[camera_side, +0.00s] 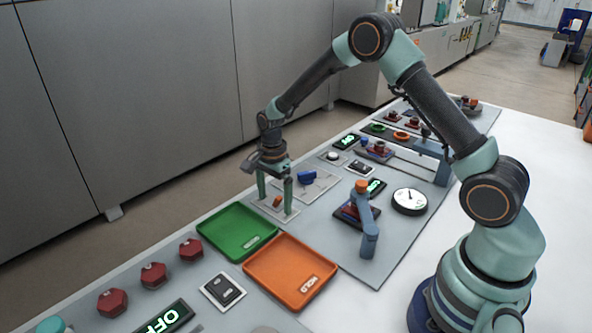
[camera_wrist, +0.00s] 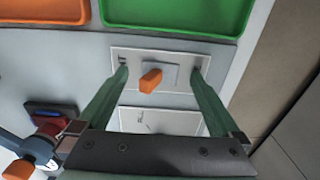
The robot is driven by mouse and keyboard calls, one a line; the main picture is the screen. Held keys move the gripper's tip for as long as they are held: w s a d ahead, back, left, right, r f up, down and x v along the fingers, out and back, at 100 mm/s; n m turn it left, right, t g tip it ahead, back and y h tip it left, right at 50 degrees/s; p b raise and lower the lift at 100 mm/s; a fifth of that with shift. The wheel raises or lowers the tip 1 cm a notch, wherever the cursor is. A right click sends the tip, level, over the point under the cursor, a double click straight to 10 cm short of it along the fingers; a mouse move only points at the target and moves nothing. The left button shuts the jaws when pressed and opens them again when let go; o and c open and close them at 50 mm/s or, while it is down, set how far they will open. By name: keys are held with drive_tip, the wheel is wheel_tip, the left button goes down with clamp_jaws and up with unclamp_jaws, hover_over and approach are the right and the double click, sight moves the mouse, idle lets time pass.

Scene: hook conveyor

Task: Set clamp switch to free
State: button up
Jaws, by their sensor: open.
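An orange switch knob (camera_wrist: 150,81) stands on a grey block on a pale plate (camera_wrist: 180,57). I take it to be the clamp switch; the small mark on its plate is too small to read. My gripper (camera_wrist: 159,72) is open, pointing down, with one finger on either side of the knob. The fingertips appear close to the plate, and the knob is apart from both fingers. In the side view my gripper (camera_side: 275,204) hangs over the same plate.
A green tray (camera_side: 205,219) and an orange tray (camera_side: 250,275) lie beside the switch plate. A blue knob (camera_side: 306,177) sits on the neighbouring plate. A blue post with an orange top (camera_side: 362,186) and a round dial (camera_side: 409,200) stand to the right.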

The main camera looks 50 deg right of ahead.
sight(267, 202)
drive_tip(key=shift+w, duration=1.9)
drive_tip(key=shift+s+r, duration=0.1)
drive_tip(key=shift+s, duration=0.25)
drive_tip(key=shift+r, duration=3.45)
